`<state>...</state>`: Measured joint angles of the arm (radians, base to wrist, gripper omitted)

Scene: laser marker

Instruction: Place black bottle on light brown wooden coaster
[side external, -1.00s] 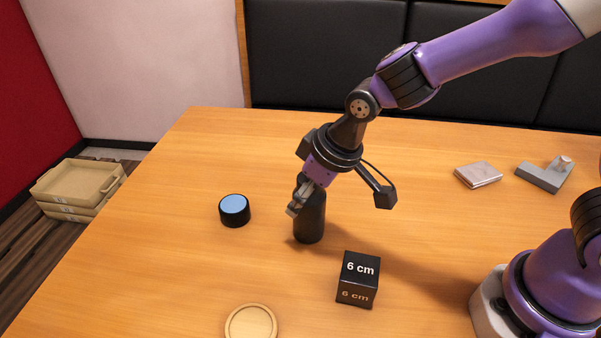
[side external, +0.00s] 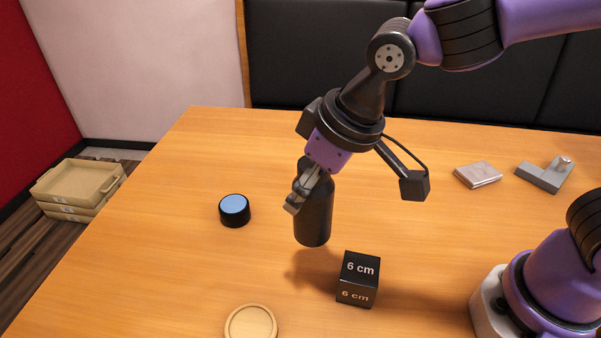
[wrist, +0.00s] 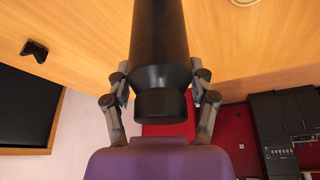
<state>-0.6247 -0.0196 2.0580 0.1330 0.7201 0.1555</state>
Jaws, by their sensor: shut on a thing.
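The black bottle (side external: 314,217) is upright in my gripper (side external: 301,197), which is shut on its upper part. The bottle appears lifted off the table, with its shadow on the wood below it. In the wrist view the bottle (wrist: 160,45) runs between the two fingers (wrist: 161,97). The light brown wooden coaster (side external: 250,324) lies flat and empty at the front of the table, below and to the left of the bottle. A round light edge at the top of the wrist view (wrist: 243,2) looks like the coaster.
A black cube marked 6 cm (side external: 358,279) stands close to the bottle, right of the coaster. A black cylinder with a blue top (side external: 234,210) stands to the left. A silver flat object (side external: 478,174) and a grey bracket (side external: 545,175) lie far right. The table left of the coaster is clear.

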